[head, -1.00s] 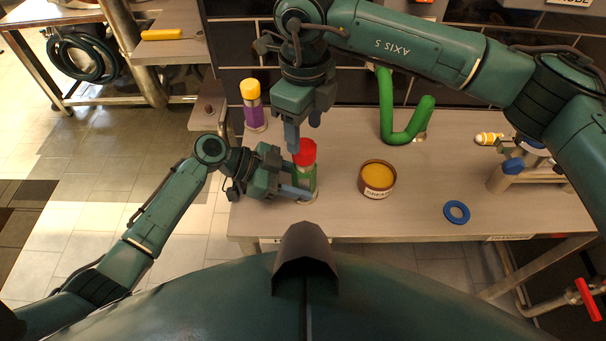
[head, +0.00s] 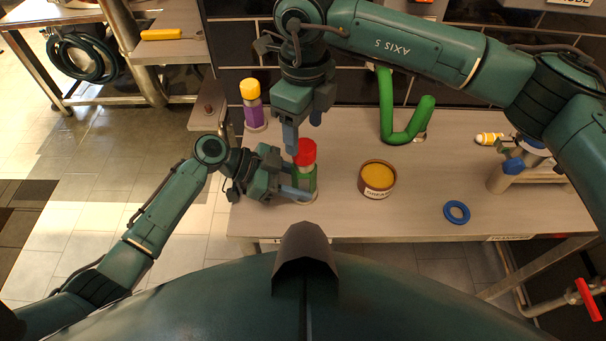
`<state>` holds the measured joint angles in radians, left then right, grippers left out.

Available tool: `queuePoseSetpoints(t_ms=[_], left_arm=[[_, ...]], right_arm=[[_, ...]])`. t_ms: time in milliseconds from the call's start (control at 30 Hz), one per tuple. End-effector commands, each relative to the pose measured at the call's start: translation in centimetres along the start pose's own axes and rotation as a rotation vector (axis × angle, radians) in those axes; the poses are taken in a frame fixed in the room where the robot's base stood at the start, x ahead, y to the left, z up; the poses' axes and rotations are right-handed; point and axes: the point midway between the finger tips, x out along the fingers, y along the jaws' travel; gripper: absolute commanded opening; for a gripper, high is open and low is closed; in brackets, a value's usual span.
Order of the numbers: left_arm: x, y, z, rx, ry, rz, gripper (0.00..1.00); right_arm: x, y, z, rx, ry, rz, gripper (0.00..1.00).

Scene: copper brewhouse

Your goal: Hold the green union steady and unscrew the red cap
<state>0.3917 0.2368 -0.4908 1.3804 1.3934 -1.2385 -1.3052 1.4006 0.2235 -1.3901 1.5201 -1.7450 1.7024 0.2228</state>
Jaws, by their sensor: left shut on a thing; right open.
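The green union (head: 309,182) stands upright near the table's front left edge, partly hidden by my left gripper. The red cap (head: 305,152) sits at its top, with a narrow pale band between red and green. My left gripper (head: 299,190) comes in from the left and is shut on the green union, below the cap. My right gripper (head: 303,134) points down from above with its fingers spread. One finger hangs at the cap's upper left; the other is behind and above it. I cannot tell whether either finger touches the cap.
A yellow-topped purple fitting (head: 252,106) stands at the back left. A round tin (head: 377,190) with yellow contents is to the right, then a blue ring (head: 456,212). A bent green pipe (head: 388,110) is behind. The table (head: 340,222) is clear around the tin.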

Motion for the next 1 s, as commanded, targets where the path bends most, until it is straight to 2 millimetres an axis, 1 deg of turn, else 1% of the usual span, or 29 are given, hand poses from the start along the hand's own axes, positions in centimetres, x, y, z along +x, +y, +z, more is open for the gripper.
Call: queuePoseSetpoints(t_ms=[167, 800, 1000], left_arm=[[0.0, 0.0, 0.0, 0.000, 0.000, -0.001, 0.12], [0.0, -0.1, -0.1, 0.001, 0.002, -0.001, 0.12], [0.0, -0.1, -0.1, 0.001, 0.002, -0.001, 0.12]], right_arm=[[0.5, 0.0, 0.0, 0.001, 0.000, 0.000, 0.62], [3.7, 0.0, 0.0, 0.000, 0.001, 0.000, 0.62], [4.1, 0.0, 0.0, 0.000, 0.000, 0.000, 0.62]])
